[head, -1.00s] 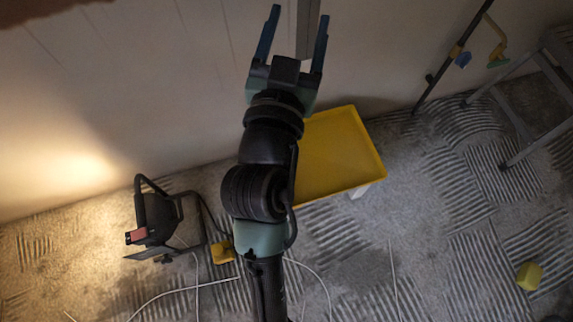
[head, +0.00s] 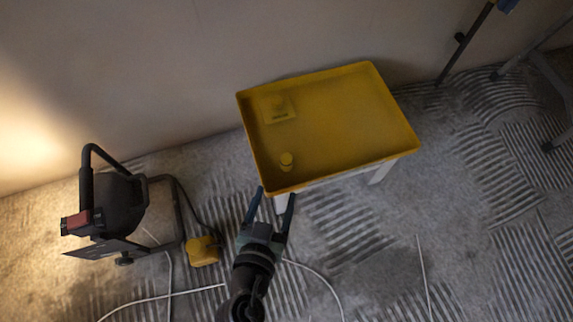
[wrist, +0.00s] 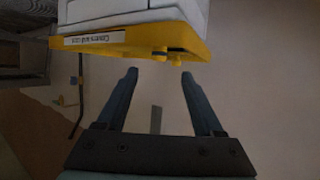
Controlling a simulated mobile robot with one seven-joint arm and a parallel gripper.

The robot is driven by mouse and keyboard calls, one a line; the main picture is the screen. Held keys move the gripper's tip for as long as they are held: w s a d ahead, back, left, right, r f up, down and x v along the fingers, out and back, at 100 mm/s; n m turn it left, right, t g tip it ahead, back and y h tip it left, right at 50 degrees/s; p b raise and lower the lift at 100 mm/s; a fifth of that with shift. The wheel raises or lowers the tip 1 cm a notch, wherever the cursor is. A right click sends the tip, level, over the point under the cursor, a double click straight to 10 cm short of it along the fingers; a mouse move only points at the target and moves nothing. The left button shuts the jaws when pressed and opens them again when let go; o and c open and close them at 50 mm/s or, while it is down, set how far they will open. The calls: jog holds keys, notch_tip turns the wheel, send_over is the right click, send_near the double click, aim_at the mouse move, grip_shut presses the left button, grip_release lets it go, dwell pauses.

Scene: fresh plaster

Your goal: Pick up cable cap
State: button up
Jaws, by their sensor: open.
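A small yellow round piece (head: 287,161), which looks like the cable cap, stands in the yellow tray (head: 350,110) near its front left corner. A flat yellow square piece with a raised middle (head: 279,109) lies in the tray's back left corner. My gripper (head: 275,193) is open and empty, its fingertips near the tray's front left corner in the head view. In the wrist view, my open fingers (wrist: 160,73) point toward the tray's yellow edge (wrist: 110,40), which carries a white label. Small yellow shapes show at that edge; I cannot tell which pieces they are.
The tray rests on a white-legged stand against the wall. A black work lamp (head: 120,205) and a yellow block (head: 202,251) stand on the floor at left, with white cables nearby. A metal frame (head: 550,90) stands at far right. The floor right of the tray is mostly clear.

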aim_at(285, 165)
jog(key=b+x, duration=0.1)
jog(key=x, duration=0.6)
jog(key=shift+w+b, duration=0.15)
jog(key=shift+b, duration=0.2)
jog(key=shift+b+x, duration=1.4)
jog(key=shift+x, duration=1.3)
jog(key=shift+c, duration=0.3)
grip_shut()
